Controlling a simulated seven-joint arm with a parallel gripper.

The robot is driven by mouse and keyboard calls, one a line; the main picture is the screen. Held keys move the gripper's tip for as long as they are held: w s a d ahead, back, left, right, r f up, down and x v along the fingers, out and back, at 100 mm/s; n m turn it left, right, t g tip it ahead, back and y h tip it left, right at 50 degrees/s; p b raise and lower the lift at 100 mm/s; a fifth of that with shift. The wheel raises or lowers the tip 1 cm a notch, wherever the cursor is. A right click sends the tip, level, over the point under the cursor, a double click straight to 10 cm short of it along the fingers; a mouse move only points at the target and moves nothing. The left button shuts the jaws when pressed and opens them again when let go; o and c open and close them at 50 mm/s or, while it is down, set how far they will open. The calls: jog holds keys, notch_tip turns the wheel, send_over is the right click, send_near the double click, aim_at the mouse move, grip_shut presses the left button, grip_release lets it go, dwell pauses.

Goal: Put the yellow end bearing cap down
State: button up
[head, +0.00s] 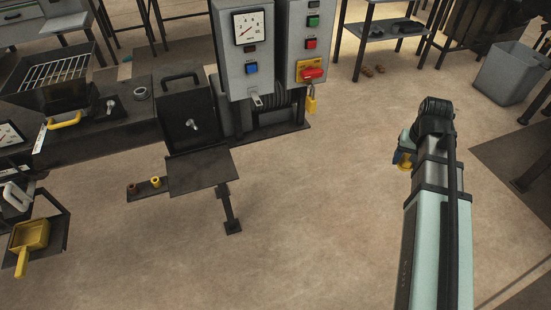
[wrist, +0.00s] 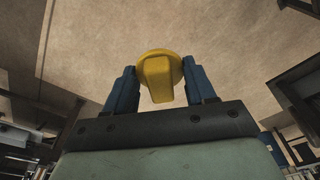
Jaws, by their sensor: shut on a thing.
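The yellow end bearing cap (wrist: 158,75) is a round yellow disc with a raised bar across it. In the wrist view it sits between the two blue fingers of my gripper (wrist: 154,90), which is shut on it. In the head view my gripper (head: 405,158) is at the right, over open floor, largely hidden by my own arm. The cap appears held in the air, apart from the machine.
The dark machine bench (head: 90,140) stands at the left. A dark flat plate (head: 200,172) and a narrow ledge with small brown and yellow pieces (head: 155,182) are at its front. A grey control cabinet (head: 245,60) stands behind. A yellow scoop (head: 30,235) lies lower left. The floor (head: 300,220) between is clear.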

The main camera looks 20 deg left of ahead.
jog(key=s+a+f+n, duration=0.1)
jog(key=s+a+n, duration=0.2)
jog(key=a, duration=1.1)
jog(key=s+a+f+n, duration=0.1)
jog(key=s+a+n, duration=0.15)
jog(key=a, duration=1.15)
jog(key=n+g, duration=0.2)
jog(key=n, duration=1.9)
send_over(199, 169)
notch_tip(199, 169, down, 2)
jog(key=shift+y, duration=0.4)
jog(key=shift+w+d+f, duration=0.1)
jog(key=shift+w+f, duration=0.05)
jog(key=shift+f, duration=2.4)
jog(key=shift+w+d+f, duration=0.1)
jog(key=shift+f, duration=2.4)
jog(key=shift+f, duration=0.1)
jog(key=o, duration=1.4)
